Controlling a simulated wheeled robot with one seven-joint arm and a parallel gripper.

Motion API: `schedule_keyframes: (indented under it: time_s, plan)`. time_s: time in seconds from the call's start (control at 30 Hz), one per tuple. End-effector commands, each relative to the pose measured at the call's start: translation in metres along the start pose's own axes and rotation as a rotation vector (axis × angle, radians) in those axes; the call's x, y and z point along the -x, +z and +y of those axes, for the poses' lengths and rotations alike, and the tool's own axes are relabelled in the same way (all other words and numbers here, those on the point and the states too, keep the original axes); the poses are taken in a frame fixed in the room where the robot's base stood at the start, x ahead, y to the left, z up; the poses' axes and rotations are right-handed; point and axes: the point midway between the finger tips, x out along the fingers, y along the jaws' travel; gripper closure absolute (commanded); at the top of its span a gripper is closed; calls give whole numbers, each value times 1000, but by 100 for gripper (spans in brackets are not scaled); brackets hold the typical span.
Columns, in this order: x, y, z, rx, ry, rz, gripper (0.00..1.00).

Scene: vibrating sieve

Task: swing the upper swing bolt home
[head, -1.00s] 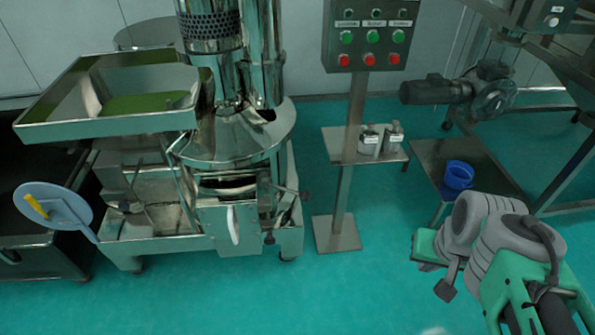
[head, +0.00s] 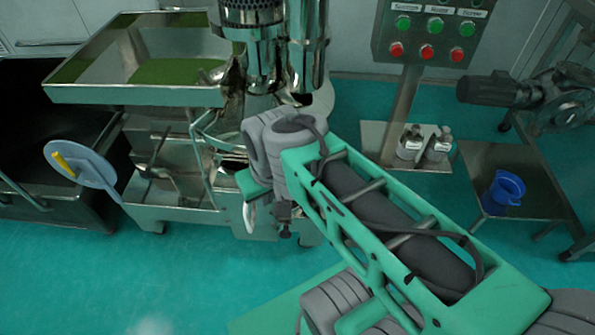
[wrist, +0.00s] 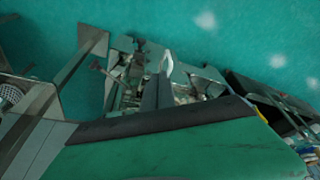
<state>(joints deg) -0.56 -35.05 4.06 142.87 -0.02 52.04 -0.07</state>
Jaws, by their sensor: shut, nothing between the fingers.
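The sieve machine's front door carries a white handle (head: 248,217), which also shows in the wrist view (wrist: 167,62). In the head view my arm covers the upper swing bolt. In the wrist view a small dark-ended rod (wrist: 98,66) sticks out left of the door; it looks like the upper swing bolt, swung outward, but it is too small to be certain. My gripper (wrist: 157,88) is shut and empty, its dark fingers pointing toward the door area.
A tray with green material (head: 140,95) juts out at the upper left. A round pale disc with a yellow handle (head: 80,164) stands at the left. A control-panel post (head: 402,115) and a low table with a blue jug (head: 504,188) are right. Open floor lies in front.

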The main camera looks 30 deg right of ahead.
Motion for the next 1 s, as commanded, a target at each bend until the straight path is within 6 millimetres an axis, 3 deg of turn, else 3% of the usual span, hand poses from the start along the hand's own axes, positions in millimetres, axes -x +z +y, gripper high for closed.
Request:
schedule_keyframes:
  time_s: [0.43, 0.53, 0.6, 0.67, 0.77, 0.8, 0.9, 1.0]
  plan:
    - [0, -1, 1, 0, 0, -2, 100]
    - [2, -14, 7, 8, -11, -24, 100]
    - [2, -32, 18, 25, -32, -55, 100]
    - [-1, -54, 39, 44, -63, -84, 100]
    - [-14, -87, 95, 87, -143, -123, 100]
    - [-22, -95, 122, 105, -180, -130, 100]
    - [-46, -98, 197, 151, -275, -121, 100]
    - [-70, -77, 269, 195, -360, -81, 100]
